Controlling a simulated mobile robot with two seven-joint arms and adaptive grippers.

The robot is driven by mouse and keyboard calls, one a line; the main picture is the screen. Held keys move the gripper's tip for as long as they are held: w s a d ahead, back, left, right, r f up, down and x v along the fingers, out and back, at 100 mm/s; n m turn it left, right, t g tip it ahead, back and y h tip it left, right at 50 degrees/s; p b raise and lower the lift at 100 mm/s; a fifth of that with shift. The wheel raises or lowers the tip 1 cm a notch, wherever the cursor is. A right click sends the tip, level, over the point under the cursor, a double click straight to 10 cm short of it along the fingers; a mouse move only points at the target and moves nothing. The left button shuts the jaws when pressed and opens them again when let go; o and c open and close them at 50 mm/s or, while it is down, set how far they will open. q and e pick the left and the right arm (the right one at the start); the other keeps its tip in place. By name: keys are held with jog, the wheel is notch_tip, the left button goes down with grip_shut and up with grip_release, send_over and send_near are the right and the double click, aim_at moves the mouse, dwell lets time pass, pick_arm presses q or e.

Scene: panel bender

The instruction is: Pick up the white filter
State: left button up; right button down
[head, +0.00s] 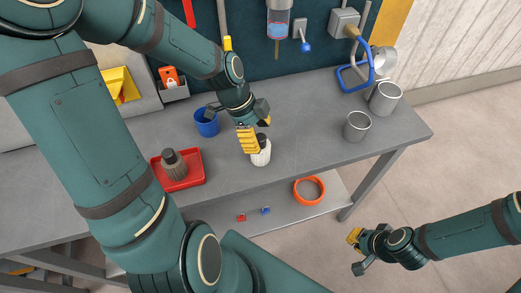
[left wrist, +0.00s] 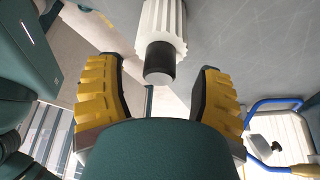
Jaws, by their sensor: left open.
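The white filter (head: 261,156) stands on the grey workbench (head: 310,122); it is a ribbed white cylinder with a black neck. My left gripper (head: 254,132) is right at the filter's top in the head view and hides part of it. In the left wrist view, my open left gripper (left wrist: 160,95) has its yellow-backed fingers spread, with the filter (left wrist: 165,20) and its black end showing beyond and between them. The fingers do not grip it. My right gripper (head: 357,252) is open and empty, off the bench over the floor.
A red tray (head: 195,180) with a dark grey-capped filter (head: 174,164) stands to the left. A blue cup (head: 206,124) is behind the left gripper. Metal cups (head: 357,126) stand at the right. Bench between filter and cups is clear.

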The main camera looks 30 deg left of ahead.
pick_arm(q)
jog(key=shift+x, duration=0.8)
jog(key=shift+s, duration=0.1)
grip_shut()
